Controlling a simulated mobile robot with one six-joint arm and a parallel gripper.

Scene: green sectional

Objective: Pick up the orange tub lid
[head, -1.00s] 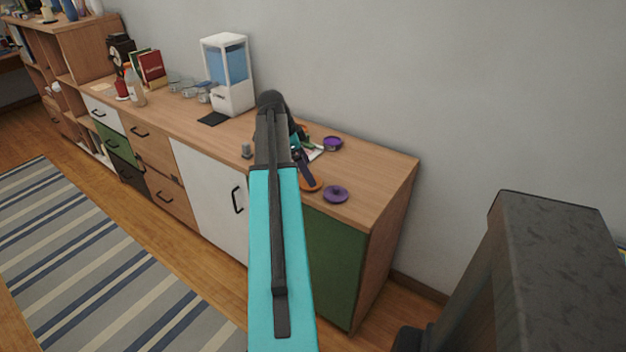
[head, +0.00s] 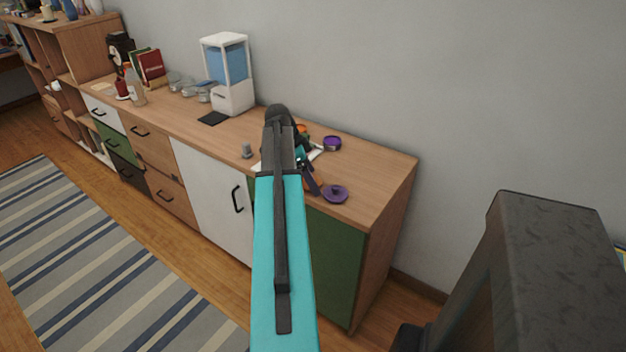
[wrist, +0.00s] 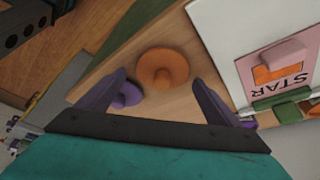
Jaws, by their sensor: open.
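The orange tub lid (wrist: 162,68) is a round disc with a raised knob, lying on the wooden cabinet top (wrist: 185,105) in the wrist view. My gripper (wrist: 160,79) is open and empty. Its two purple fingers stand to the left and right of the lid, with the lid a little beyond the tips in the picture. In the head view the gripper (head: 310,178) is over the cabinet's right part and hides most of the lid.
A purple tub (head: 332,143) stands farther back. A white board with a pink card (wrist: 285,72) lies right of the orange lid. The cabinet's front edge is near.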

